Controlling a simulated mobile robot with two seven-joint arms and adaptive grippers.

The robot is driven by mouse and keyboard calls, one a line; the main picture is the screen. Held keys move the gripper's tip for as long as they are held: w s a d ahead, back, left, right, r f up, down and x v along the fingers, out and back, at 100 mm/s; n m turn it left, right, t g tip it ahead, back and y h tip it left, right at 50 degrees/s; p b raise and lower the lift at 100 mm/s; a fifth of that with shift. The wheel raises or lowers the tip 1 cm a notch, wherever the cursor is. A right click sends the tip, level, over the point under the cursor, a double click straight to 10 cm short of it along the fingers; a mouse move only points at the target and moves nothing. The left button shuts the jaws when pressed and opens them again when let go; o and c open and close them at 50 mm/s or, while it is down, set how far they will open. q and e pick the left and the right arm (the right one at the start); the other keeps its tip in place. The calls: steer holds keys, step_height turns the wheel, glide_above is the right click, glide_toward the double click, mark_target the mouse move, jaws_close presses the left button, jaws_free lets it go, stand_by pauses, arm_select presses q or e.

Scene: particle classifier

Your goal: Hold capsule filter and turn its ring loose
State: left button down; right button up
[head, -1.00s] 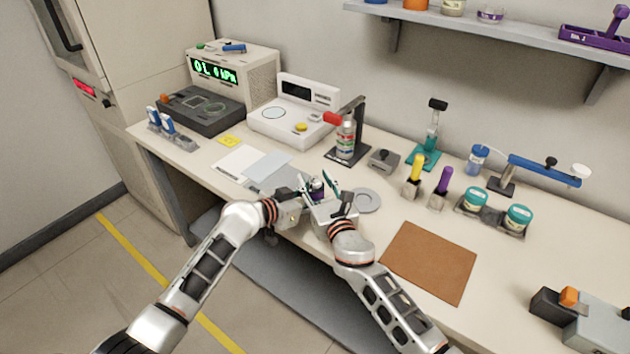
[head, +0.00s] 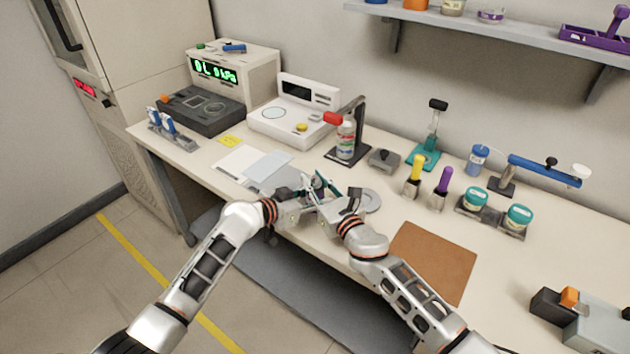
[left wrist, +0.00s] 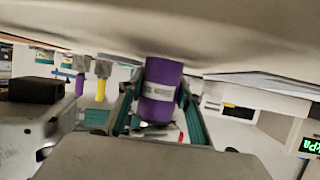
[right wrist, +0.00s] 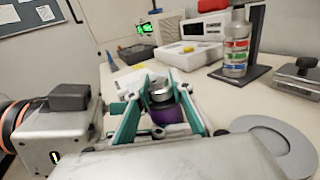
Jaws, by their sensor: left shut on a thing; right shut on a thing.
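The capsule filter has a purple body (left wrist: 162,90) with a pale label band, seen in the left wrist view. In the right wrist view its metal ring (right wrist: 160,92) sits above the purple body (right wrist: 168,112). My left gripper (left wrist: 158,112) is shut on the purple body, its teal fingers on both sides. My right gripper (right wrist: 160,95) is shut at the filter's upper end, around the metal ring. In the head view both grippers, left (head: 308,196) and right (head: 328,190), meet over the bench's front edge and largely hide the filter.
A grey round disc (head: 368,200) lies right of the grippers. A brown mat (head: 432,262) lies further right. A bottle on a black stand (head: 346,138) and a grey block (head: 384,158) stand behind. White and bluish sheets (head: 268,168) lie to the left.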

steer(key=n+g+y, duration=0.5)
steer(key=y, duration=0.1)
steer(key=shift+w+d, duration=0.1)
steer(key=shift+a+f+n+g+y, duration=0.15)
steer(key=shift+n+g+y, duration=0.5)
steer(key=shift+n+g, duration=0.5)
steer(key=shift+a+f+n+g+y, duration=0.15)
steer(key=shift+n+g+y, duration=0.55)
steer(key=shift+g, duration=0.75)
steer(key=shift+s+d+n+g, duration=0.15)
steer(key=shift+s+n+g, duration=0.1)
steer(key=shift+n+g, duration=0.3)
steer(key=shift+r+y, duration=0.1)
steer(key=shift+y, duration=0.15)
steer(key=o, duration=1.1)
steer(key=shift+d, duration=0.1)
steer(key=shift+o, duration=0.2)
steer(key=shift+r, duration=0.1)
steer(key=v, duration=1.2)
